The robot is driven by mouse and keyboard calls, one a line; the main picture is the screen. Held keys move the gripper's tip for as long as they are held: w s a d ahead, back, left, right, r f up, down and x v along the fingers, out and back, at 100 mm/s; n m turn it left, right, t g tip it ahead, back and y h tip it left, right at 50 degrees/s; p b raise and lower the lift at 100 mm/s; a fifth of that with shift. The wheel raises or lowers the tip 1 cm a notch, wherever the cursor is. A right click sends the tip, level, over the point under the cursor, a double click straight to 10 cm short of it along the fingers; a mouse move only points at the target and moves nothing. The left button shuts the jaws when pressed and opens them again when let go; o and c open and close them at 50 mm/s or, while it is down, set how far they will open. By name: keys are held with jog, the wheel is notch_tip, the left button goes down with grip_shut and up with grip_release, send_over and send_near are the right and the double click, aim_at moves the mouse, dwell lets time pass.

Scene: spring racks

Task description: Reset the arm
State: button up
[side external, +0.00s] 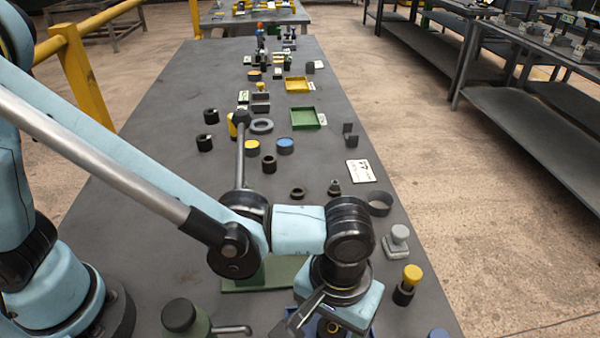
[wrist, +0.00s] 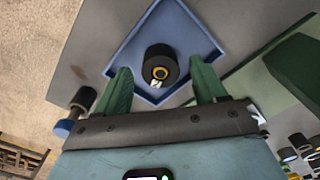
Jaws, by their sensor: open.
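My gripper (wrist: 163,78) is open in the wrist view, its two green fingers spread wide with nothing seen held between them. A black cylinder with a yellow ring (wrist: 153,73) shows beyond the fingertips, inside a shallow blue tray (wrist: 200,25). Whether the fingers are level with the cylinder or above it, I cannot tell. In the side view my pale blue arm reaches across the near end of the table and bends down at the wrist. The gripper end is at the bottom edge there, mostly cut off, and the fingers cannot be made out clearly.
The long grey table (side external: 190,90) holds several small parts. A yellow-topped black post (side external: 407,285), a grey block with a knob (side external: 397,242) and a dark ring (side external: 379,204) stand right of my wrist. A green tray (side external: 305,118) and a yellow tray (side external: 298,85) lie farther back.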

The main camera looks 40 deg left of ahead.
jog(key=shift+f, duration=0.45)
jog(key=shift+r, duration=0.1)
notch_tip(320, 180, up, 12)
notch_tip(320, 180, down, 12)
jog(key=shift+r, duration=0.1)
notch_tip(320, 180, up, 8)
jog(key=shift+f, duration=0.1)
jog(key=w+a+r+m, duration=0.3)
jog(key=a+r+m, duration=0.15)
jog(key=a, duration=0.35)
jog(key=w+a+f, duration=0.2)
jog(key=w, duration=0.1)
jog(key=w+a+f, duration=0.2)
jog(key=w, duration=0.1)
jog(key=w+a+f, duration=0.2)
jog(key=w, duration=0.1)
jog(key=shift+a+f, duration=0.15)
jog(key=shift+a, duration=0.05)
dwell(0.8)
